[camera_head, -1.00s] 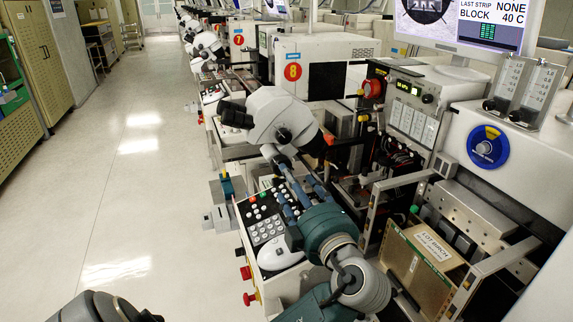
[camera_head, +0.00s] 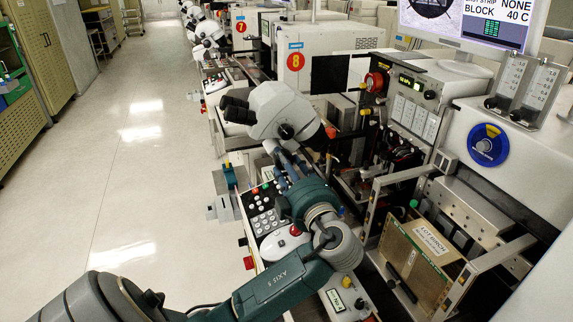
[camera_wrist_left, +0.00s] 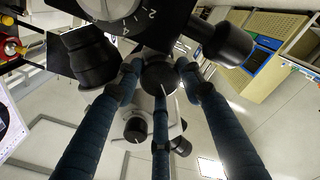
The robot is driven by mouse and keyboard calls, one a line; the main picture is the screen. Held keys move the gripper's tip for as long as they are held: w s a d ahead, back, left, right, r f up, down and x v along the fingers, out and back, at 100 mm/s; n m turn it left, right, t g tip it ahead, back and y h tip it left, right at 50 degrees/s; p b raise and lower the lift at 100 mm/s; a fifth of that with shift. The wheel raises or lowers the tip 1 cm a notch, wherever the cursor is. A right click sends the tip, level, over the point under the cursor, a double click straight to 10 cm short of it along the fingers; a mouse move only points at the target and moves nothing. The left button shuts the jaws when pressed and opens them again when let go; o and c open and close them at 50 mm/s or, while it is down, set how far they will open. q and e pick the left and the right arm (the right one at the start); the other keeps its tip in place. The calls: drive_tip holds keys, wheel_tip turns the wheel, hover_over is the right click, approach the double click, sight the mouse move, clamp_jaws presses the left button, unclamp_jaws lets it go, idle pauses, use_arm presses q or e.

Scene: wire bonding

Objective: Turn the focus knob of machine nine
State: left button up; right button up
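The nearest machine has a white stereo microscope (camera_head: 275,108) with black eyepieces; no number nine shows on it. A dark round knob (camera_head: 286,131) is on the microscope's side in the head view. My left gripper (camera_head: 278,157) reaches up under the microscope head. In the left wrist view, my left gripper's (camera_wrist_left: 159,80) three blue fingers stand apart around a black round knob (camera_wrist_left: 160,74) with a pale line. The fingertips are at its rim; I cannot tell whether they touch it. A numbered dial (camera_wrist_left: 112,8) is above. My right gripper is out of view.
A metal frame with a lot box (camera_head: 425,262) and a blue dial (camera_head: 487,145) are to the right. The aisle floor (camera_head: 125,190) at left is clear.

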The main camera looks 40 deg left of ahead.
use_arm(q)
drive_tip(key=m+b, duration=0.6)
drive_tip(key=m, duration=0.4)
drive_tip(key=shift+f, duration=0.15)
idle(0.5)
drive_tip(key=shift+m, duration=0.3)
